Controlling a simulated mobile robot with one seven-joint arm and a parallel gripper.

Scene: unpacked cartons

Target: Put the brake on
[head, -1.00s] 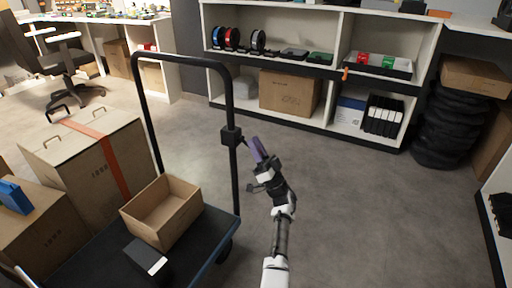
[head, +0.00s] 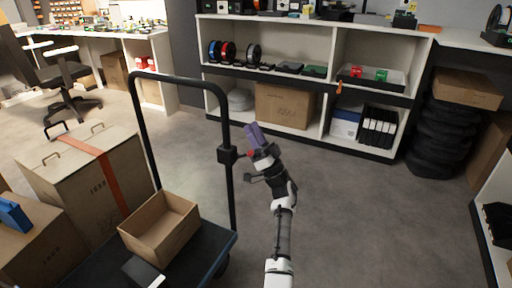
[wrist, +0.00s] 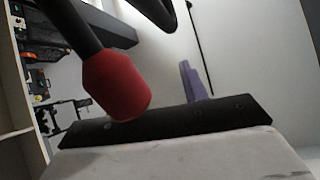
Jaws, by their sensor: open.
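The push cart's black handle frame (head: 178,77) stands at centre left. A black block (head: 227,155) on its right upright carries a short lever with a red knob (head: 250,154), which looks like the brake lever. The red knob (wrist: 117,84) is large and close in the wrist view, on a dark rod. My gripper (head: 257,138) is open, with a purple finger right by the knob. That finger shows behind the knob in the wrist view (wrist: 193,82). The other finger is not clear, and I cannot tell whether the gripper touches the knob.
The cart's deck (head: 207,252) holds an open carton (head: 160,240) and a dark box (head: 143,272). A large strapped carton (head: 85,175) stands at left. Shelves (head: 310,85) line the back and tyres (head: 443,135) stand at right. The floor right of my arm is clear.

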